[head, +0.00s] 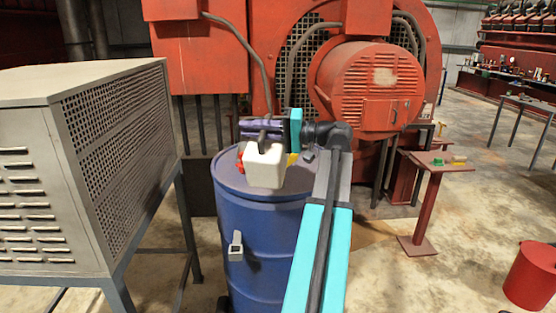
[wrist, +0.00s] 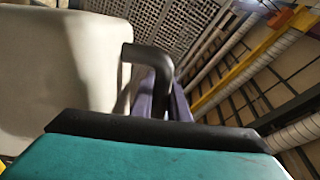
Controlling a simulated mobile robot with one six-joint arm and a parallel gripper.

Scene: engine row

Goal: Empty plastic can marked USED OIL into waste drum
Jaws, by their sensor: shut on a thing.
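A white plastic can (head: 264,168) hangs from my gripper (head: 262,131) over the blue waste drum (head: 262,235). My gripper is shut on the can's dark handle, which shows in the wrist view (wrist: 150,58). The can's pale body (wrist: 60,75) fills the left of the wrist view. The can looks close to upright in the head view. No marking on it can be read from here. It hides part of the drum's top, and I cannot tell whether it touches the lid. The drum's opening is not clearly visible.
A small red part (head: 240,155) and a yellow part (head: 292,158) show beside the can. A grey louvred cabinet (head: 90,165) stands close on the left. The red engine (head: 370,85) is behind. A red stand (head: 436,165) and red bucket (head: 530,275) are right.

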